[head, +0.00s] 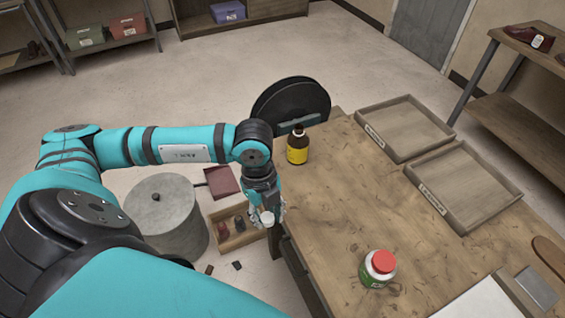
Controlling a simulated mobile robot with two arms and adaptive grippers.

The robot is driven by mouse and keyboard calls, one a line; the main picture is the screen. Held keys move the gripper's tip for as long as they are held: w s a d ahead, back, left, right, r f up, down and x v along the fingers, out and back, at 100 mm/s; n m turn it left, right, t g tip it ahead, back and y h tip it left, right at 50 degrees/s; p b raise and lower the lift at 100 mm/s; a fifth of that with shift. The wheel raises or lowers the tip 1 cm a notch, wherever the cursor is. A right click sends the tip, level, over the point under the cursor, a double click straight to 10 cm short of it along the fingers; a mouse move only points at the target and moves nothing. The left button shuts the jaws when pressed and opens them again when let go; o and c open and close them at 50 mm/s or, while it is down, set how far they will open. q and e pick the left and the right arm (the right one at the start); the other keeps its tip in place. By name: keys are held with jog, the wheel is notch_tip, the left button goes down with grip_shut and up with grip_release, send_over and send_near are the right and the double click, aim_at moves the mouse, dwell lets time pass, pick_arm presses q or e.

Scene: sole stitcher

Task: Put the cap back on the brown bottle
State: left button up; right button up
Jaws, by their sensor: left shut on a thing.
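The brown bottle (297,152) stands upright near the table's left edge, with a yellow label and a dark neck. My left gripper (267,212) is shut on a small whitish piece (267,218), which looks like the cap. It hangs just off the table's left edge, below and to the left of the bottle in the picture, and apart from it. The fingers partly hide the piece. My right gripper is not in view.
A green jar with a red lid (383,261) stands at the table's front. Two shallow trays (365,128) (431,197) lie on the right. The wooden table (335,205) is clear between bottle and jar. A grey drum (160,215) and open box (240,240) are on the floor.

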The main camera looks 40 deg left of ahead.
aim_at(272, 215)
pick_arm(q)
jog(key=shift+s+a+r, duration=0.1)
jog(key=shift+s+a, duration=0.05)
jog(key=shift+s, duration=0.9)
jog(key=m, duration=0.3)
jog(key=w+d+r+m, duration=0.1)
jog(key=m, duration=0.1)
jog(key=shift+g, duration=0.3)
jog(key=m, duration=0.5)
jog(key=d+r+m+y, duration=0.1)
jog(key=m, duration=0.1)
jog(key=shift+w+d+r, duration=0.1)
jog(key=shift+w, duration=0.3)
jog(key=w+d+r+n+t, duration=0.1)
jog(key=d+r+n, duration=0.1)
jog(key=n, duration=1.5)
jog(key=w+d+r+n+t, duration=0.1)
jog(key=r+n, duration=0.4)
jog(key=n, duration=1.1)
jog(key=shift+w+d+n, duration=0.4)
jog(key=shift+w+d, duration=0.2)
jog(key=shift+w, duration=0.15)
